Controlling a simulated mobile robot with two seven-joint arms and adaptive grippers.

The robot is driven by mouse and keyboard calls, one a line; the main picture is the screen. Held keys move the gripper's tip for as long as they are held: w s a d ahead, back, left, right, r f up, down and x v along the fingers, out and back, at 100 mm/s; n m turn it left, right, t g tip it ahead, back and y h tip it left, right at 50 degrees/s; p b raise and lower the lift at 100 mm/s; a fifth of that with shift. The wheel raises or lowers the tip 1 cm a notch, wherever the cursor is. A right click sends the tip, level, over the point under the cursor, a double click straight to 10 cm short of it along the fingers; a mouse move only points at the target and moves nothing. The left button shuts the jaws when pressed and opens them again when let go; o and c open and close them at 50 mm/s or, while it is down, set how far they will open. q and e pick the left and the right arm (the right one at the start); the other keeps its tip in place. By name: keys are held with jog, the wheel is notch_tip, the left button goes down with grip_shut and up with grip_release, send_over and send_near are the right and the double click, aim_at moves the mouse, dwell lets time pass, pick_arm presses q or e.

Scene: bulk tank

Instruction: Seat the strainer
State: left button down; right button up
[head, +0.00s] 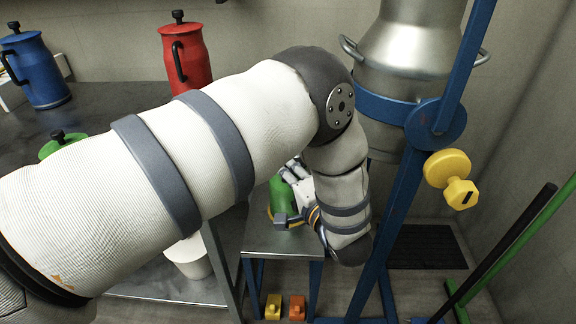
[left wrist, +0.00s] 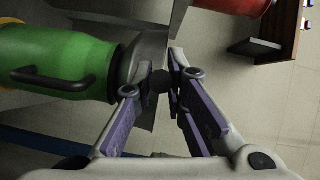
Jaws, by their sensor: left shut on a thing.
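A green can (head: 280,196) with an orange band at its base stands on a low metal stand (head: 262,238), partly hidden by my left forearm and hand. In the left wrist view the same green can (left wrist: 62,62), with its black handle, lies across the left side. My left gripper (left wrist: 160,84) is beside the can's neck, with its fingertips closed on a small dark round knob (left wrist: 160,80). I cannot make out the strainer for certain. My right gripper is not in view.
A metal vessel (head: 410,45) hangs in a blue frame (head: 402,200) with a yellow knob (head: 447,170). Poles lean at right.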

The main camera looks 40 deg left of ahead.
pick_arm(q)
jog(key=shift+r, duration=0.15)
jog(key=c, duration=1.5)
grip_release()
jog(key=shift+c, duration=0.2)
jog(key=f+v, duration=0.1)
jog(key=v, duration=1.1)
jog(key=shift+r, duration=0.45)
